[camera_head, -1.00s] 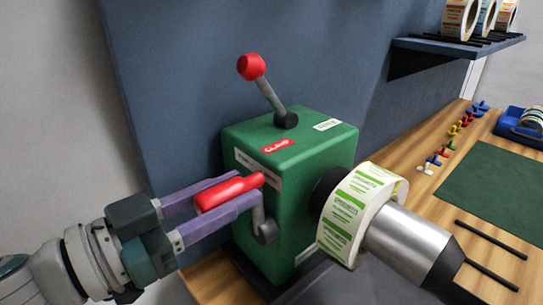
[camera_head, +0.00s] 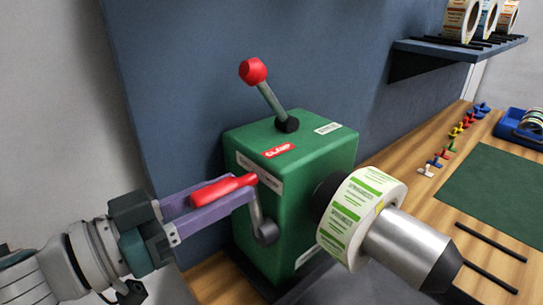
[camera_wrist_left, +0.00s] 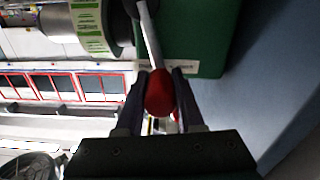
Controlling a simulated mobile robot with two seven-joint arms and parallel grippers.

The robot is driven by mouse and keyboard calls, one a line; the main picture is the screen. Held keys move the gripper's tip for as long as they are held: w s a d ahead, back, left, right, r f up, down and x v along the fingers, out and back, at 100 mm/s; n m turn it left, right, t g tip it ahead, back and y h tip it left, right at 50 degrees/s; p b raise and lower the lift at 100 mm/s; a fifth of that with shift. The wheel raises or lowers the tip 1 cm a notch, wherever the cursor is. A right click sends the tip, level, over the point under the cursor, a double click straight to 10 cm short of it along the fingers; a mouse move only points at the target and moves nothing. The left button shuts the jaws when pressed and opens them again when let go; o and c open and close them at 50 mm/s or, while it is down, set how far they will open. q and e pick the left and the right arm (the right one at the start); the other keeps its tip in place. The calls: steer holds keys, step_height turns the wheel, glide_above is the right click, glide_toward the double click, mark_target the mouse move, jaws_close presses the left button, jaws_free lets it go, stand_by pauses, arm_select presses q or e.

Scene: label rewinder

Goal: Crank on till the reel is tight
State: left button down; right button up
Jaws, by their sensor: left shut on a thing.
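A green rewinder box (camera_head: 290,190) stands on the wooden bench. A red crank handle (camera_head: 222,189) sits on a grey crank arm (camera_head: 262,222) at the box's left face. My left gripper (camera_head: 225,196) is shut on the red handle, its purple fingers on both sides of it. In the left wrist view the handle (camera_wrist_left: 160,93) sits between the dark fingers. A label reel (camera_head: 352,215) with green print sits on the metal spindle (camera_head: 408,247) at the box's right. A clamp lever (camera_head: 265,92) with a red knob leans up and left on top. My right gripper is not in view.
A blue panel (camera_head: 190,80) stands behind the box. To the right are a green mat (camera_head: 495,185), two black bars (camera_head: 490,240), several small coloured pieces (camera_head: 455,135) and a blue tray (camera_head: 520,128). A shelf (camera_head: 425,50) with reels is at upper right.

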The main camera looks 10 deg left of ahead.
arm_select(q)
steer(key=w+a+f+n+b, duration=0.2)
steer(key=f+n+b, duration=0.2)
steer(key=n, duration=0.4)
steer(key=w+a+f+n+b, duration=0.1)
steer(key=f+n+b, duration=0.3)
steer(key=n, duration=0.4)
steer(key=shift+w+a+f+n, duration=0.35)
steer(key=shift+a+f, duration=0.4)
steer(key=shift+a, duration=0.15)
steer(key=c, duration=0.5)
jaws_free()
steer(key=v, duration=1)
